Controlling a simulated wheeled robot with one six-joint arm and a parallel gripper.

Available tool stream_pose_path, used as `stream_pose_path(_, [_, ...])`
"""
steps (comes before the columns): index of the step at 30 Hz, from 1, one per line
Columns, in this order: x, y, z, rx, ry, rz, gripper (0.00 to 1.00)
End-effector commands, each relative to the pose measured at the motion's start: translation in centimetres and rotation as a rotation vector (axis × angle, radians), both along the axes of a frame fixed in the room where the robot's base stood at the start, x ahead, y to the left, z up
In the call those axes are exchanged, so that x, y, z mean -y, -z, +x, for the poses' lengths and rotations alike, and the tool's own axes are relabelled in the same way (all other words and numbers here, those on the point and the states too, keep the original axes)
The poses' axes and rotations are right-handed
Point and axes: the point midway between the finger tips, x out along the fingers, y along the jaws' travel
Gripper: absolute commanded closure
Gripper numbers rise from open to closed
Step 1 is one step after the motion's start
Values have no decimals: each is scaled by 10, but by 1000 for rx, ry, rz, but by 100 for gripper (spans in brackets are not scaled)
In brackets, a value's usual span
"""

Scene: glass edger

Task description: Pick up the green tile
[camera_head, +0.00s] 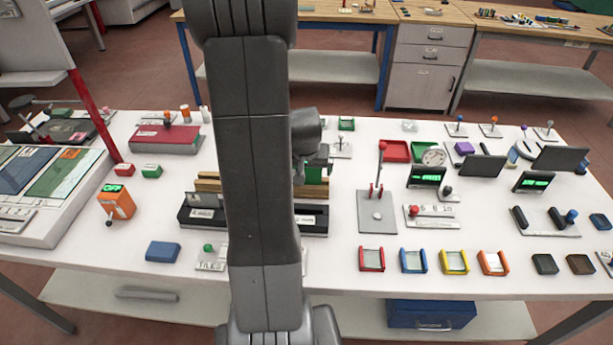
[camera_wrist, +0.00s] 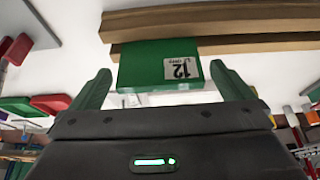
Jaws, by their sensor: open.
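The green tile (camera_wrist: 150,62) carries a white label reading 12, upside down in the wrist view. It stands against wooden bars (camera_wrist: 240,18). My gripper (camera_wrist: 163,84) is open, with one green finger at each side of the tile. A gap shows between the tile and the fingers, and it is not clamped. In the head view a green piece, likely the tile (camera_head: 317,175), shows just right of my arm, by the wooden bars (camera_head: 208,183). My arm hides most of that spot and the fingertips there.
A grey plate with a red-knobbed lever (camera_head: 377,212) stands right of my arm. A black rail (camera_head: 204,216) lies in front of the bars. A red box (camera_head: 166,139) is behind left, and a blue block (camera_head: 163,252) is front left. Coloured trays (camera_head: 413,262) line the front right.

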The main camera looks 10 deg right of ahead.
Motion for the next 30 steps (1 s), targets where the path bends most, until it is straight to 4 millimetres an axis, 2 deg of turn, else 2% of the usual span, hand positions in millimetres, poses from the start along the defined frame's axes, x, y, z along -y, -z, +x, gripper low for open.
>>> stream_pose_path(3, [1, 6, 2, -1, 0, 0, 0])
stream_pose_path(11, [1, 7, 3, 1, -1, -1, 0])
stream_pose_path(21, [1, 7, 3, 1, -1, -1, 64])
stream_pose_path(30, [1, 2, 3, 3, 0, -1, 64])
